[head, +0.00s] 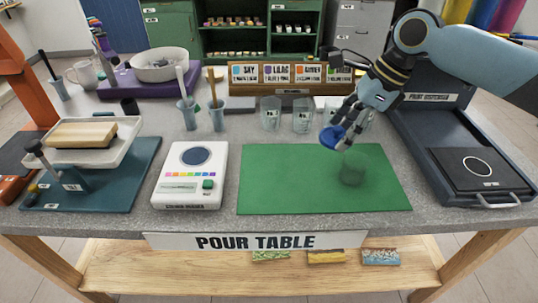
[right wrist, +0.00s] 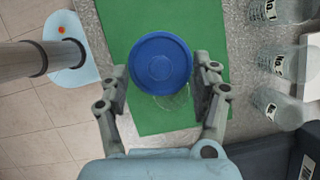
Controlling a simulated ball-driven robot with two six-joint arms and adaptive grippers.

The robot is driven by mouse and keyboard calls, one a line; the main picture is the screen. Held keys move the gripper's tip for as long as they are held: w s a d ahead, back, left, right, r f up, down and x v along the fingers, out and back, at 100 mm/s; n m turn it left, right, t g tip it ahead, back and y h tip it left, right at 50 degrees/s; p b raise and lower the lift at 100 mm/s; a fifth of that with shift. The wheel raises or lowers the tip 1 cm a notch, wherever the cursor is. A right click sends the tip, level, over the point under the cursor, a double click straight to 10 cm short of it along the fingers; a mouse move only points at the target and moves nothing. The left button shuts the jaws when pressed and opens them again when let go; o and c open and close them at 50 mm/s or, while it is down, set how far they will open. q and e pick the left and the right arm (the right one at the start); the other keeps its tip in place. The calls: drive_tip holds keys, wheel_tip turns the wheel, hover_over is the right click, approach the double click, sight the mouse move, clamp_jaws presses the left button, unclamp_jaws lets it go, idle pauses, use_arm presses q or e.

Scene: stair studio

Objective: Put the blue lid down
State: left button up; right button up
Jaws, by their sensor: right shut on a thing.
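The round blue lid (head: 331,137) is held between the fingers of my right gripper (head: 341,130), above the back part of the green mat (head: 285,185). In the right wrist view the blue lid (right wrist: 160,62) sits between the two fingers of the right gripper (right wrist: 163,85). A clear, greenish cup (head: 353,168) stands upright on the mat, in front of and to the right of the lid in the head view. In the right wrist view the lid partly hides the cup (right wrist: 176,99). My left gripper is not in view.
Several clear cups (head: 303,117) stand behind the mat. A white device (head: 190,176) lies left of the mat, and a dark tray-like station (head: 475,170) lies right. The mat's left and front parts are bare.

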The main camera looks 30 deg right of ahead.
drive_tip(key=b, duration=0.1)
approach(281, 173)
drive_tip(key=s+d+r, duration=0.1)
drive_tip(key=r, duration=0.1)
drive_tip(key=shift+w+a+f, duration=1)
drive_tip(key=shift+w+f, duration=0.15)
drive_tip(key=shift+b+x, duration=0.3)
drive_tip(key=shift+x, duration=0.45)
wheel_tip(281, 173, down, 3)
drive_tip(key=shift+w+a+f, duration=0.1)
drive_tip(key=shift+a, duration=0.05)
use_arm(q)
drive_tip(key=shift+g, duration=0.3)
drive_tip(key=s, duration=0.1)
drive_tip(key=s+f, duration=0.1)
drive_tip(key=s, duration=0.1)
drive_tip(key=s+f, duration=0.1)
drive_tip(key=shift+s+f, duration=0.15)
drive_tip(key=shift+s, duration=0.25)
use_arm(e)
drive_tip(key=shift+f, duration=0.1)
drive_tip(key=shift+f, duration=0.1)
drive_tip(key=shift+f, duration=0.4)
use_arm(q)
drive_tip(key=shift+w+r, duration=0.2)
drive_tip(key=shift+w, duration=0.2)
use_arm(e)
drive_tip(key=o, duration=0.8)
